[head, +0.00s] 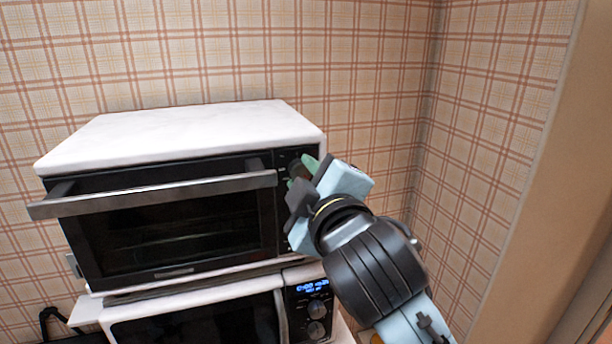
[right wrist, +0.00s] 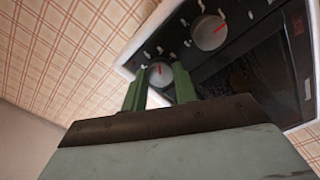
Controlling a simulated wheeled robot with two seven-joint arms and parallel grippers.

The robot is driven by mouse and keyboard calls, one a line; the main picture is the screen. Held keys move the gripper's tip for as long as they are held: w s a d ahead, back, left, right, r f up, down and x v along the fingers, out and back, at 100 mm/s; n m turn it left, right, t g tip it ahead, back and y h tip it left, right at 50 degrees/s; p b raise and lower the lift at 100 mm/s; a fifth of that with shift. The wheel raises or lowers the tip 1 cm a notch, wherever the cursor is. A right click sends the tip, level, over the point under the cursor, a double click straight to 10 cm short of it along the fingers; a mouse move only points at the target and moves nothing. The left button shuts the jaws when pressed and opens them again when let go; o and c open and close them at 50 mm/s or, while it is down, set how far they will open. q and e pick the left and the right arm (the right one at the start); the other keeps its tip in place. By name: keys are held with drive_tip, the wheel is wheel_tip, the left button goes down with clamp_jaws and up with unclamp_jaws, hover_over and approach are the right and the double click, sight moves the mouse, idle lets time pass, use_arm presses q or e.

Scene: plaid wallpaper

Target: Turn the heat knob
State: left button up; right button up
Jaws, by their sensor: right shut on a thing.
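A toaster oven (head: 180,219) with a white top and a dark front has a narrow control panel at its right side. My right gripper (head: 301,171) is at the upper part of this panel and hides much of it. In the right wrist view, its two green fingers stand on either side of a round silver knob (right wrist: 160,74) with a red pointer mark, and are shut on it. A second silver knob (right wrist: 208,33) with a red mark sits farther along the panel, apart from the fingers. The labels are too small to read. My left gripper is out of view.
The oven's door is closed, and its long metal handle (head: 155,194) juts out in front. A white microwave (head: 195,292) with a lit display and knobs (head: 317,310) is below the oven. Open space lies to the right, before the plaid wall (head: 465,150).

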drive_tip(key=m, duration=0.5)
drive_tip(key=shift+m, duration=0.3)
drive_tip(key=shift+r+m, duration=0.1)
drive_tip(key=shift+m, duration=1.7)
drive_tip(key=o, duration=0.5)
drive_tip(key=shift+r, duration=0.1)
drive_tip(key=shift+o, duration=1)
